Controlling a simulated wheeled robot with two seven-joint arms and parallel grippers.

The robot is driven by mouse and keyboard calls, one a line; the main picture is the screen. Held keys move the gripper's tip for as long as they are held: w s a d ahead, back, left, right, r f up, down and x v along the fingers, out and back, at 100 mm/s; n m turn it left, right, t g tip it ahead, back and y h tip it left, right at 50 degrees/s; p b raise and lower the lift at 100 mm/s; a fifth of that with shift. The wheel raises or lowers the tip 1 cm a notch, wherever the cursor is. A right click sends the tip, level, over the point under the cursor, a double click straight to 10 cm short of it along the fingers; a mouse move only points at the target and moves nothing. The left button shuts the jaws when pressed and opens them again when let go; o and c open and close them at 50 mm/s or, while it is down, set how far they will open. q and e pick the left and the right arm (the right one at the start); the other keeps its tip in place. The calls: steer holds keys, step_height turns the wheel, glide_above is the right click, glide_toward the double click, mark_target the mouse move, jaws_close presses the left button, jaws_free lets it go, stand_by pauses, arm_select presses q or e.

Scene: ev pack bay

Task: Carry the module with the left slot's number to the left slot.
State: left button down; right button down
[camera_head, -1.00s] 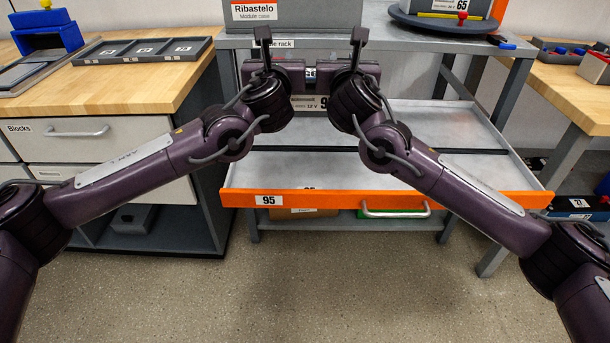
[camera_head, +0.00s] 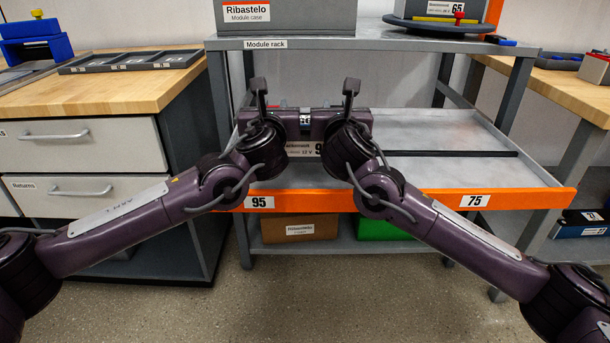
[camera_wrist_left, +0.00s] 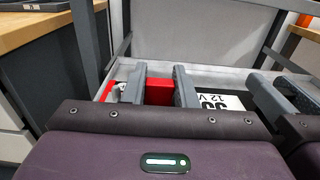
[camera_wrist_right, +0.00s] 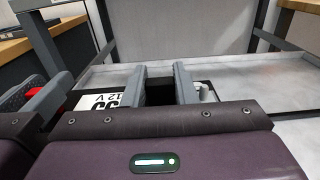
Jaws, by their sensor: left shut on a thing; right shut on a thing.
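The module, dark with a white label (camera_head: 304,149) reading "12 V" and a partly hidden number starting with 9, is between my grippers. Its label also shows in the left wrist view (camera_wrist_left: 222,102) and the right wrist view (camera_wrist_right: 100,101). It has a red part (camera_wrist_left: 158,92) at its left end. My left gripper (camera_wrist_left: 160,88) is shut on its left side and my right gripper (camera_wrist_right: 161,88) on its right side. The left slot's label (camera_head: 259,203) reads 95, and the right's (camera_head: 474,201) reads 75. The module is over the left part of the tray; I cannot tell whether it touches the bottom.
The rack tray (camera_head: 530,172) has an orange front edge, and its right part is empty. The rack's upper shelf (camera_head: 340,43) holds a grey case (camera_head: 320,16) and a round dark stand (camera_head: 440,25) with a module marked 65. A wooden bench (camera_head: 100,82) stands left.

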arm_select(q)
steer(key=shift+a, duration=0.1)
